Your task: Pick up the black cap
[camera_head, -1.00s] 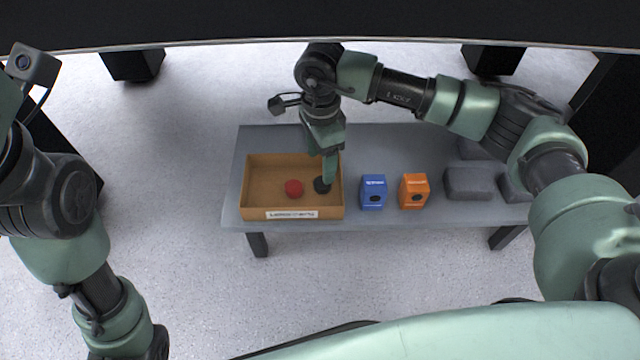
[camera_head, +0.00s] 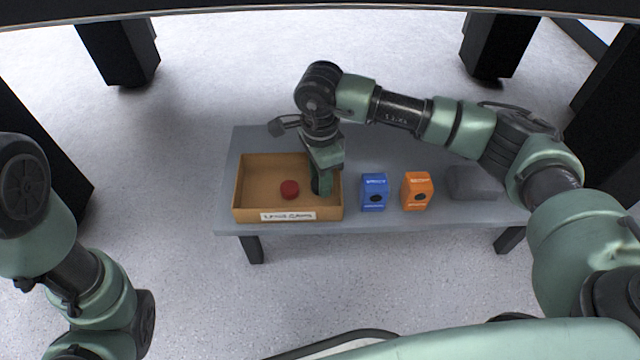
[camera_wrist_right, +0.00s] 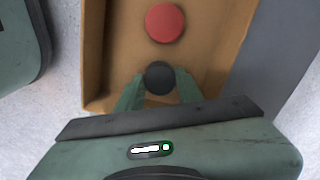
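The black cap (camera_wrist_right: 159,77) lies in the brown box (camera_wrist_right: 93,60), near its right side in the head view. The cap (camera_head: 316,186) is partly hidden there by my right gripper (camera_head: 323,190). My right gripper (camera_wrist_right: 160,80) points down into the box. In the right wrist view its two green fingers stand apart, one on each side of the cap. The cap looks like a dark round disc between the fingertips; I see no clear sign of a grip. My left gripper is out of view.
A red cap (camera_head: 289,189) lies in the same box, left of the black one. A blue box (camera_head: 374,192) and an orange box (camera_head: 416,191) stand right of it on the grey table (camera_head: 350,221). A dark grey block (camera_head: 474,183) is farther right.

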